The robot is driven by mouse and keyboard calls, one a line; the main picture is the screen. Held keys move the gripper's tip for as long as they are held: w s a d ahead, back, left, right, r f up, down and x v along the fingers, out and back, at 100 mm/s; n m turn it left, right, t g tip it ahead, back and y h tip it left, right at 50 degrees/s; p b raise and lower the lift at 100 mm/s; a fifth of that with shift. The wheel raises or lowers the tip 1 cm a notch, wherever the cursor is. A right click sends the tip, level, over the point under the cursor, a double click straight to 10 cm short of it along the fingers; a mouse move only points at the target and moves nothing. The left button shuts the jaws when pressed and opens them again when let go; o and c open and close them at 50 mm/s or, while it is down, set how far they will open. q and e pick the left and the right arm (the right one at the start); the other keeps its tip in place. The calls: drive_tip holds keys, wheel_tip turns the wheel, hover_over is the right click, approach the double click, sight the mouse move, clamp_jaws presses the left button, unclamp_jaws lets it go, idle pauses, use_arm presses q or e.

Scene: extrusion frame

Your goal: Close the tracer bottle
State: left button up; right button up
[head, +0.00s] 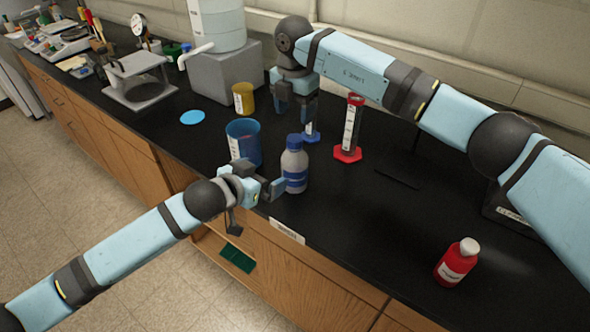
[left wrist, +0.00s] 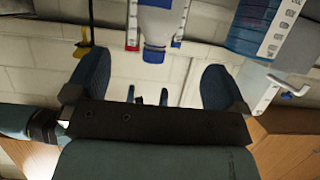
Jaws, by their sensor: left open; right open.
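A grey-white bottle with a blue cap and blue bands (head: 294,170) stands upright near the counter's front edge. It also shows upside down in the left wrist view, its blue cap (left wrist: 154,54) on its neck. A red bottle with a white cap (head: 456,265) stands upright at the right front. I cannot read which is the tracer bottle, nor tell how tight either cap is. My left gripper (head: 258,205) is open and empty at the front edge, just left of the blue-capped bottle. My right gripper (head: 297,108) is open, pointing down behind that bottle.
A blue beaker (head: 243,142) stands left of the blue-capped bottle. A red-based cylinder (head: 350,130) and a blue-based one (head: 311,134) stand behind. A yellow cup (head: 244,97) and a blue disc (head: 192,117) are farther back. The counter (head: 370,235) is clear before the red bottle.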

sight(295, 162)
use_arm(q)
drive_tip(key=x, duration=1.4)
drive_tip(key=shift+r, duration=0.15)
